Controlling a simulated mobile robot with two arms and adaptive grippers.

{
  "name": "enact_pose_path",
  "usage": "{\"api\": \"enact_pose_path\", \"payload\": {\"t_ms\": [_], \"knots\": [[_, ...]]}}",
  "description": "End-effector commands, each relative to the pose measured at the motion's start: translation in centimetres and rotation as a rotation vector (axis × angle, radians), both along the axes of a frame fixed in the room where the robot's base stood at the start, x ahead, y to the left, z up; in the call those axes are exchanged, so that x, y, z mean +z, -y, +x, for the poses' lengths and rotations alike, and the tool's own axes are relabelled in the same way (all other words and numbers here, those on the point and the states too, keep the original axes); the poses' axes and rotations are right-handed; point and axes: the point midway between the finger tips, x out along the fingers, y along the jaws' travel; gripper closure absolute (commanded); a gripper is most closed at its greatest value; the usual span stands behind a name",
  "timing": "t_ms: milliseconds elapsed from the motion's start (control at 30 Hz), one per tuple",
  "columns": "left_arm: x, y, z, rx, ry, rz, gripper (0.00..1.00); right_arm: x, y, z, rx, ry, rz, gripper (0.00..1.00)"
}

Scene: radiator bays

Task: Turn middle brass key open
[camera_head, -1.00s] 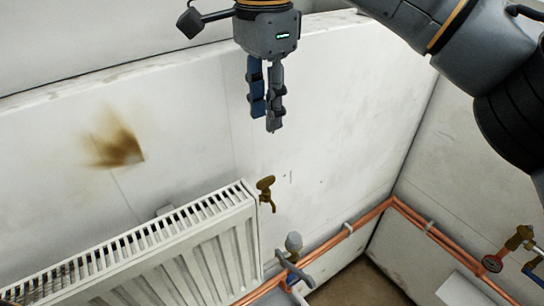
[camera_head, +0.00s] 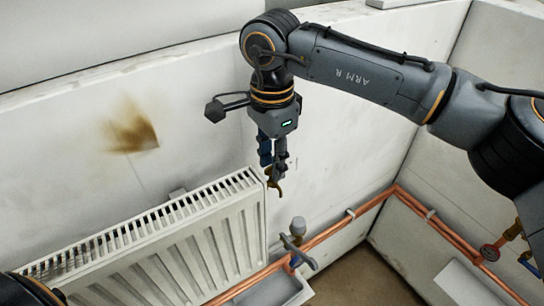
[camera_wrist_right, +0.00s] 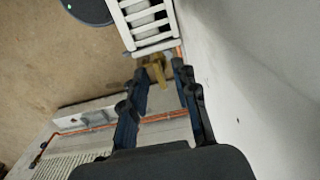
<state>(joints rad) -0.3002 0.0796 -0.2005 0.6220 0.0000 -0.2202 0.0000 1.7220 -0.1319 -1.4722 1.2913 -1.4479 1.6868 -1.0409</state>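The brass key (camera_head: 274,185) sits at the upper right corner of the white radiator (camera_head: 243,195). My right gripper (camera_head: 273,168) reaches down from above, its fingertips at the key and partly covering it in the head view. In the right wrist view the key (camera_wrist_right: 156,74) shows at the far end of the right gripper (camera_wrist_right: 163,74), between the two fingertips. The fingers are spread, with a gap showing beside the key. I cannot tell whether either finger touches it. My left gripper is not in view.
A grey valve with a pale cap (camera_head: 298,228) stands right of the radiator. Copper pipes (camera_head: 343,223) run along the wall to the right corner.

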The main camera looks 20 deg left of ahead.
Motion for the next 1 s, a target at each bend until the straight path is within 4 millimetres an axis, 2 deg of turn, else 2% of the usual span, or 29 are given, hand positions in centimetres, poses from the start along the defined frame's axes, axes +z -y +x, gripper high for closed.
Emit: {"api": "enact_pose_path", "payload": {"t_ms": [67,100,233,667,1000], "knots": [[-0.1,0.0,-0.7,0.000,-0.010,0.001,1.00,0.0,0.0,0.0,0.000,0.000,0.000,0.71],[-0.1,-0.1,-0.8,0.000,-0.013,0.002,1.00,0.0,0.0,0.0,0.000,0.000,0.000,0.75],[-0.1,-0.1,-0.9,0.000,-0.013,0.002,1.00,0.0,0.0,0.0,0.000,0.000,0.000,1.00],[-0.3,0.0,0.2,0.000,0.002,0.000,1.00,0.0,0.0,0.0,0.032,0.000,0.000,1.00],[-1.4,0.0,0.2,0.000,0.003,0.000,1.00,-0.1,0.1,0.0,0.244,0.000,0.000,1.00]]}}
